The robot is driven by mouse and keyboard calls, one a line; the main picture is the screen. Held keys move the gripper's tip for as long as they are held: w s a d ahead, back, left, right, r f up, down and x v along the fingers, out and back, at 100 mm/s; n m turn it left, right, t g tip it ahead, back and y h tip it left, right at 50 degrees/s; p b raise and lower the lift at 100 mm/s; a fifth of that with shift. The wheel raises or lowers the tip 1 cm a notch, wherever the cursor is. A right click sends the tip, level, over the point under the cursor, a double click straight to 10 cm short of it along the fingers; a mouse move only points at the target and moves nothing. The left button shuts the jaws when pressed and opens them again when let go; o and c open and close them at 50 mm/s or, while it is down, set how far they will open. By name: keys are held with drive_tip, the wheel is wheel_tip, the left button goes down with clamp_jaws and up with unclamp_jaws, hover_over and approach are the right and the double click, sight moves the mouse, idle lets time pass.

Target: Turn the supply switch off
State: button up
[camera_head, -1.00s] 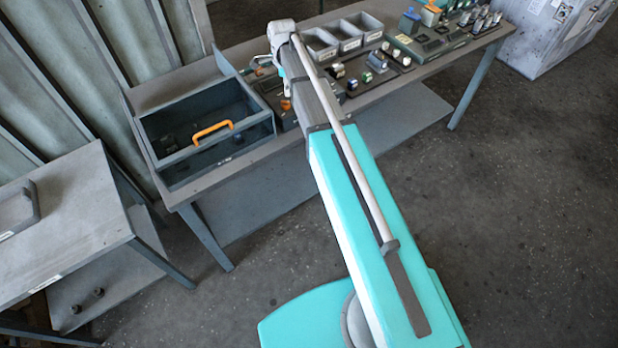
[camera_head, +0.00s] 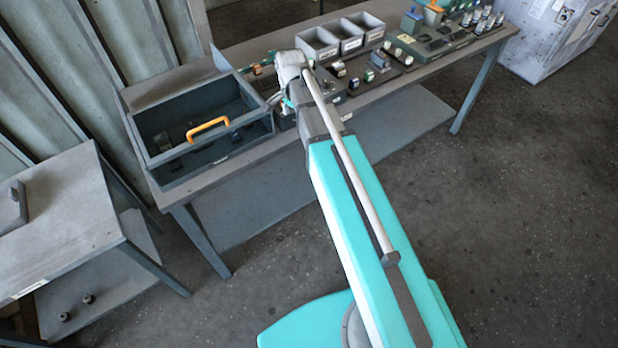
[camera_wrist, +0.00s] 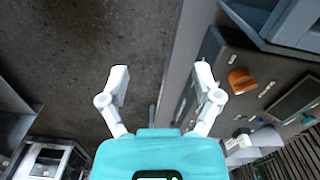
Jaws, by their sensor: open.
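An orange knob (camera_wrist: 241,80) sits on a dark panel (camera_wrist: 222,58) on the bench in the wrist view; its label is too small to read, so I cannot confirm it is the supply switch. My gripper (camera_wrist: 161,82) is open and empty. Its right finger is over the panel's near edge, left of the knob and apart from it, and its left finger is over the floor. In the head view my arm hides most of this panel and the gripper.
A dark open box with an orange handle (camera_head: 208,129) stands left on the bench (camera_head: 240,162). Grey bins (camera_head: 342,36) and several small parts are to the right. A side table (camera_head: 65,215) stands at left. The floor in front is clear.

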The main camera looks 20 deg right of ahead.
drive_tip(key=s+f+n+b, duration=0.4)
drive_tip(key=s+f+n, duration=0.1)
drive_tip(key=s, duration=0.3)
drive_tip(key=s+f+n+b, duration=0.4)
drive_tip(key=s+n+b, duration=0.1)
drive_tip(key=s+n, duration=0.2)
drive_tip(key=shift+s+f, duration=0.35)
drive_tip(key=shift+s, duration=0.05)
idle(1.4)
